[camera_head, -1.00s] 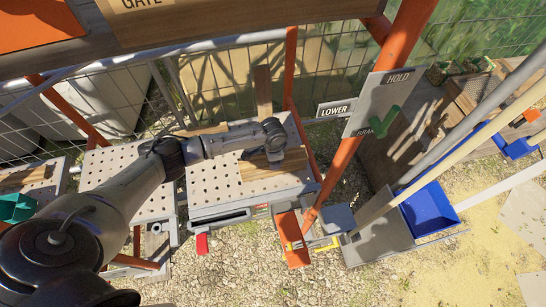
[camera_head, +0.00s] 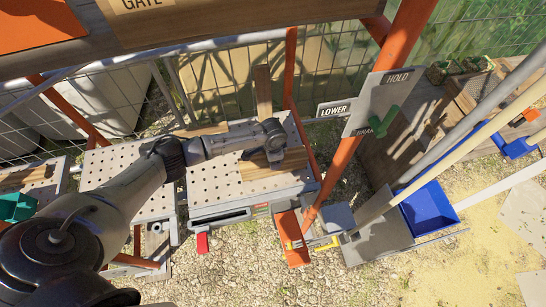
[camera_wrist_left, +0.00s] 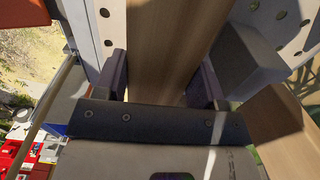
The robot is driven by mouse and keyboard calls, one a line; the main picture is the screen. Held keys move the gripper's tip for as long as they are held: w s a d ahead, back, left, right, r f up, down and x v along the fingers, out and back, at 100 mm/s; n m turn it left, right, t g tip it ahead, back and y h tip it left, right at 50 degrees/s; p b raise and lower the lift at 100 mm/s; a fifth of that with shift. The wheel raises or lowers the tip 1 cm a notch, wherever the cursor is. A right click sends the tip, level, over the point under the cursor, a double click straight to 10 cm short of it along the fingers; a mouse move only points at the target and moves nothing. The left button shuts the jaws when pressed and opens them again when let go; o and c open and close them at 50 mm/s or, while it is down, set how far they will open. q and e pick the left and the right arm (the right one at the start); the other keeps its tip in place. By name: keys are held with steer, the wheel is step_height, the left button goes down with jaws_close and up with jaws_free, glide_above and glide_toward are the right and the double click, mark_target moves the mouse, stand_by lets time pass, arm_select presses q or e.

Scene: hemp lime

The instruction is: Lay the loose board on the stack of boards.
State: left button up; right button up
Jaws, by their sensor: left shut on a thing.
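My left gripper (camera_head: 274,158) is over the right end of the perforated table, pointing down. A pale wooden board (camera_head: 262,182) lies under and around its fingers. In the left wrist view a board (camera_wrist_left: 163,45) runs between the two fingers (camera_wrist_left: 160,88), which are shut on it. The arm hides part of this area in the head view. Another wooden board (camera_head: 208,130) shows on the table behind my forearm. I cannot tell how many boards lie at either place. My right gripper is not in view.
The perforated table (camera_head: 215,188) has bare room left of the gripper. An upright plank (camera_head: 263,92) stands behind it. An orange post (camera_head: 345,155) with HOLD and LOWER signs stands to the right. A blue bin (camera_head: 428,208) lies beyond it.

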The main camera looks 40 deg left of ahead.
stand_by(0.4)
arm_select(q)
steer(key=o, duration=1)
steer(key=shift+f, duration=0.1)
steer(key=shift+o, duration=0.9)
steer(key=shift+r+p, duration=0.8)
steer(key=shift+p, duration=0.05)
steer(key=shift+r+p, duration=2.75)
steer(key=shift+p, duration=0.15)
